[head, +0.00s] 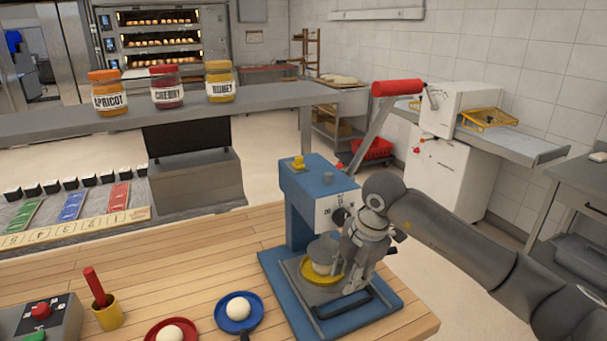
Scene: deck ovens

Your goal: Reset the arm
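A blue dough press (308,200) stands on the wooden worktop. Its grey lever rises up and to the right and ends in a red handle grip (397,88). A pale dough piece (322,266) sits on a yellow-rimmed plate (306,272) under the press head. My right gripper (354,284) points down at the right side of the press, close to the plate and well below the red grip. Its fingers overlap the press in the picture, so I cannot tell whether they touch it or how far they are apart. My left gripper is not in view.
A red plate (150,337) and a blue plate (229,324), each with dough, lie left of the press. A yellow cup (108,314) with a red stick and a control box (38,320) are further left. Three jars stand on a grey shelf (60,134) behind.

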